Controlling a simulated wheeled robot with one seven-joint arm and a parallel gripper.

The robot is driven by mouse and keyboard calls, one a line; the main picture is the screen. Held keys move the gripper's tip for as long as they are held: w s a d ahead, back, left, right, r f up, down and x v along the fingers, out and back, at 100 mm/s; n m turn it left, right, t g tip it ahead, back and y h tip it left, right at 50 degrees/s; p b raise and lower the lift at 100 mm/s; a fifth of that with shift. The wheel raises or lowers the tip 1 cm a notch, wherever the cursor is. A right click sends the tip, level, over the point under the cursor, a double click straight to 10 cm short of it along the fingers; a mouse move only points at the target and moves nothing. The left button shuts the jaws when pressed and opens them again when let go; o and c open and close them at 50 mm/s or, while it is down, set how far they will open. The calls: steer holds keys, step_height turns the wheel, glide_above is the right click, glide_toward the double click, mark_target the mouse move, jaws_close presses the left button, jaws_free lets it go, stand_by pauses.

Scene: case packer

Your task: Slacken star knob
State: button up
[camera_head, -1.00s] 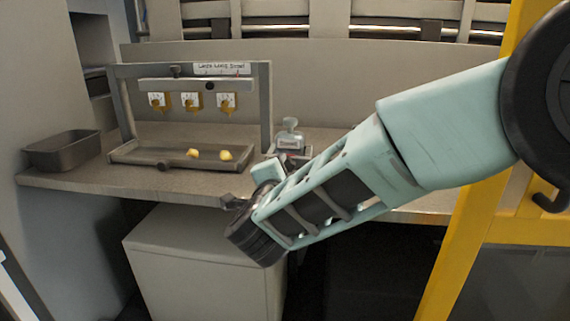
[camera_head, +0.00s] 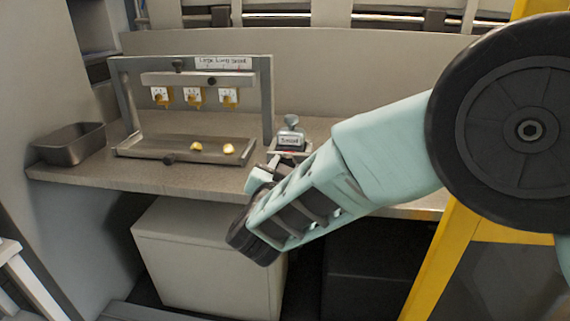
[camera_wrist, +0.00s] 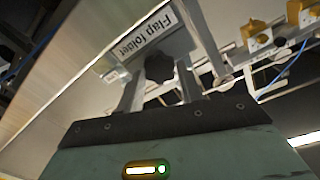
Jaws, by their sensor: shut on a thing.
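A dark star knob (camera_wrist: 160,68) sits between my gripper's two fingers in the wrist view, just below a white "Flap folder" label (camera_wrist: 146,36). My gripper (camera_wrist: 161,92) is shut on this knob, one finger on each side. In the head view my gripper (camera_head: 262,178) is at the bench's front edge, just in front of a small labelled device with a grey top (camera_head: 291,138). My wrist and the gripper's angle hide the gripped knob in the head view.
On the bench (camera_head: 200,182) a grey frame (camera_head: 267,95) carries several yellow-and-white units and dark knobs. A tray (camera_head: 140,152) below holds two yellow pieces. An empty grey bin (camera_head: 70,150) stands at left. A yellow post (camera_head: 440,265) is at right.

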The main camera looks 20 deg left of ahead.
steer(key=shift+n, duration=0.3)
steer(key=o, duration=1)
steer(key=s+d, duration=0.1)
steer(key=s, duration=0.4)
steer(key=s+d+b, duration=0.1)
steer(key=s, duration=0.5)
steer(key=s+d, duration=0.1)
steer(key=s, duration=0.5)
steer(key=shift+s+d+r, duration=0.1)
steer(key=shift+r, duration=0.1)
